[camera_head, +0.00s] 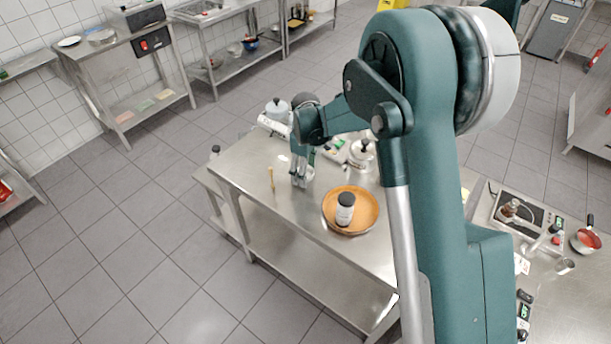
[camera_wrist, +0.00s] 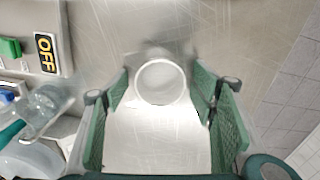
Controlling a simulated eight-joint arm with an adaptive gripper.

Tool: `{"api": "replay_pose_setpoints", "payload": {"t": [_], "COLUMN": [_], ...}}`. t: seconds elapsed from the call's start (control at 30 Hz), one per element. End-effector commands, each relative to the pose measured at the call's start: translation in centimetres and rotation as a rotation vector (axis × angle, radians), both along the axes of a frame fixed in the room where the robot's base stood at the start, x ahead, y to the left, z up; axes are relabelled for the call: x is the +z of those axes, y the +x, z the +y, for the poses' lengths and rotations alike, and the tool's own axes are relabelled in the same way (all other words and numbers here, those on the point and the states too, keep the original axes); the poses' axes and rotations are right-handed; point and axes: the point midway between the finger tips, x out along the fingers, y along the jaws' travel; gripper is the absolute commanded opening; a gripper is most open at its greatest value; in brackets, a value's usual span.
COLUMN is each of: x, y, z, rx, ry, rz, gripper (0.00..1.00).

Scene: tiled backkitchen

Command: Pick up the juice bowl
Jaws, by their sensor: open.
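My gripper (camera_head: 301,178) points down over the steel table, left of the brown round dish. In the wrist view its green-padded fingers (camera_wrist: 163,97) are spread apart. A small pale round vessel with a light rim (camera_wrist: 161,80) shows between and just beyond the fingertips, seen from above; it may be the juice bowl. The fingers do not appear closed on it. In the head view this vessel is mostly hidden by my gripper. What it contains cannot be made out.
On the steel table (camera_head: 262,168), the brown dish (camera_head: 370,222) holds a dark-lidded jar (camera_head: 345,208). An "OFF" label (camera_wrist: 46,53) and a clear glass (camera_wrist: 47,103) lie left in the wrist view.

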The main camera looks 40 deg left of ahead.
Motion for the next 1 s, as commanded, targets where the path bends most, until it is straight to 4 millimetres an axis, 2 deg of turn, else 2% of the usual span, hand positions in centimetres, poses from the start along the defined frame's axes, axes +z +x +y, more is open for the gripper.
{"api": "replay_pose_setpoints", "payload": {"t": [0.17, 0.43, 0.77, 1.0], "x": [0.0, 0.0, 0.1, 1.6], "y": [0.0, 0.0, 0.0, 0.0], "z": [0.0, 0.0, 0.0, 0.0], "rx": [0.000, 0.000, 0.000, 0.000], "ry": [0.000, 0.000, 0.000, 0.000], "rz": [0.000, 0.000, 0.000, 0.000], "gripper": [0.57, 0.25, 0.25, 0.25]}}
